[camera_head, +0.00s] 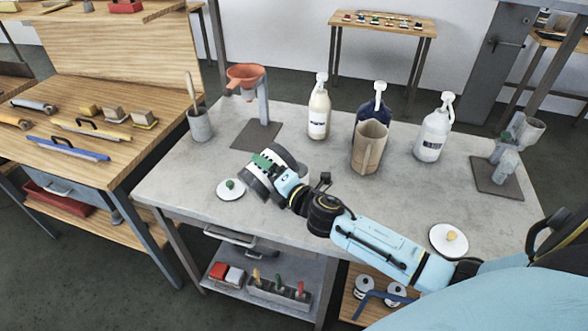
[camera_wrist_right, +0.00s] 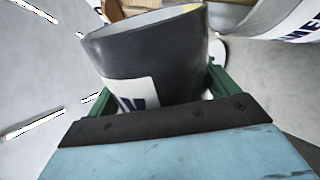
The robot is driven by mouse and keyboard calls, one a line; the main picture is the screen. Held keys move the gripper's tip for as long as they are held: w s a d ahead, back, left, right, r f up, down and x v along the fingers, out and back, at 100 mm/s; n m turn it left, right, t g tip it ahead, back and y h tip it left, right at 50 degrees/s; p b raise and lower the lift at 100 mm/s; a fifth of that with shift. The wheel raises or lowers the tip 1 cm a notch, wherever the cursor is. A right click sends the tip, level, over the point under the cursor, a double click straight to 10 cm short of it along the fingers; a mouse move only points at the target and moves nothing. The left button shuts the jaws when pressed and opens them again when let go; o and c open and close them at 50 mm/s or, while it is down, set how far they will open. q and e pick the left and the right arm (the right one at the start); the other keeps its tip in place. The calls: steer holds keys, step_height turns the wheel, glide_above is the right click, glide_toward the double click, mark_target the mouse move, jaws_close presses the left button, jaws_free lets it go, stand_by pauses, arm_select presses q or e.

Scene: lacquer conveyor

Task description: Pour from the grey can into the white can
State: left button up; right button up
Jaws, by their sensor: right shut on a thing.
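The grey can (camera_wrist_right: 150,65) is dark grey with a white label and an open top. My right gripper (camera_head: 266,162) is shut on it, with green fingers on either side of its body in the wrist view. A second can, white with dark lettering (camera_wrist_right: 290,22), shows at the upper right of the wrist view, close to the grey can. In the head view the cans overlap behind my gripper at the left-middle of the grey table (camera_head: 340,215). I cannot tell whether anything flows between them. My left gripper is not in view.
A lid with a green knob (camera_head: 230,189) lies left of the cans; one with a yellow knob (camera_head: 450,239) lies at the right. Behind stand a funnel stand (camera_head: 246,77), a cream bottle (camera_head: 319,112), a beige jug (camera_head: 368,150), a dark blue bottle and a white bottle (camera_head: 433,135).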

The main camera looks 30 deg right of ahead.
steer(key=shift+w+d+r+m, duration=0.1)
steer(key=shift+d+r+m, duration=0.2)
steer(key=shift+d, duration=0.05)
stand_by(0.9)
